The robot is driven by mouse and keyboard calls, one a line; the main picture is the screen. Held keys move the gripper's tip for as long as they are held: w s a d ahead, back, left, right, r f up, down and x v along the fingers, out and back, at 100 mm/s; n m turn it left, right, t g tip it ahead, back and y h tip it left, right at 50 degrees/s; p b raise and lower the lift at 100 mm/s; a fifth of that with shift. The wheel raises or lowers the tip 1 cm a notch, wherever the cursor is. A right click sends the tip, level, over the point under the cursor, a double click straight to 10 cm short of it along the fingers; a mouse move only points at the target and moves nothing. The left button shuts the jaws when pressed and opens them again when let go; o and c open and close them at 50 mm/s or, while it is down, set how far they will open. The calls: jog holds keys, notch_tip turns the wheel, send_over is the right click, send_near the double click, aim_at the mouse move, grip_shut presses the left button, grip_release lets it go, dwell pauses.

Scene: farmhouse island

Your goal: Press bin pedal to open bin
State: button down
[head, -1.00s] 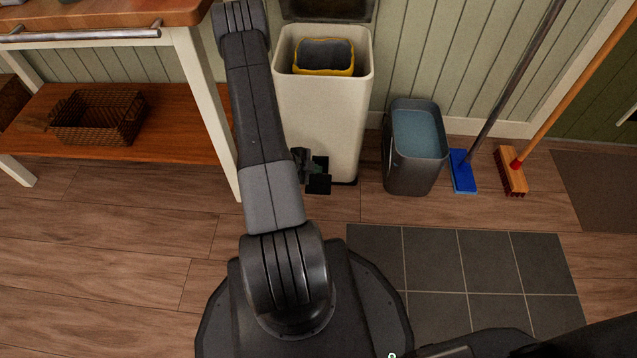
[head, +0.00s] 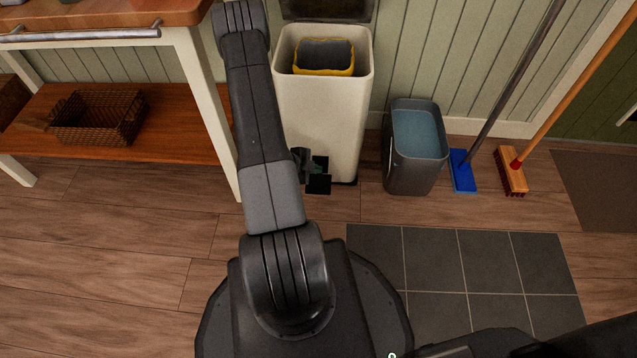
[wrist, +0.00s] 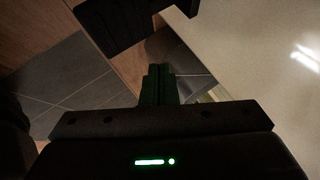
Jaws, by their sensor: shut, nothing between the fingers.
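The cream bin (head: 322,115) stands against the green panelled wall, with its dark lid (head: 328,9) raised and its top open. A yellow-edged grey item (head: 324,57) shows inside. A black flat pedal (head: 319,185) sticks out low at the bin's front. My gripper (head: 318,166) is shut and empty, low in front of the bin at the pedal; my arm partly hides it. In the wrist view, my shut fingers (wrist: 160,85) point toward the floor beside the pale bin wall (wrist: 255,50). A black plate, likely the pedal (wrist: 112,22), shows above them; contact cannot be told.
A grey bucket (head: 414,150) stands right of the bin. A blue mop (head: 463,172) and a red-bristled broom (head: 511,172) lean farther right. A wooden island with a lower shelf (head: 165,130) holding a wicker basket (head: 97,117) is at left.

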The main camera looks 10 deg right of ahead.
jog(key=w+a+f+n+y+b, duration=0.1)
jog(key=w+a+f+n+y, duration=0.15)
jog(key=a+y, duration=0.45)
jog(key=s+a+r+n+y, duration=0.1)
jog(key=a+r+n+y, duration=0.2)
jog(key=a, duration=0.6)
jog(key=s+a+r+n+g+y+b, duration=0.1)
jog(key=a+r+n+y, duration=0.2)
jog(key=a, duration=0.7)
jog(key=n+y, duration=0.2)
jog(key=y, duration=0.2)
jog(key=shift+s+a+r+n+y, duration=0.15)
jog(key=shift+a+r+n+y, duration=0.05)
jog(key=shift+n+y, duration=0.15)
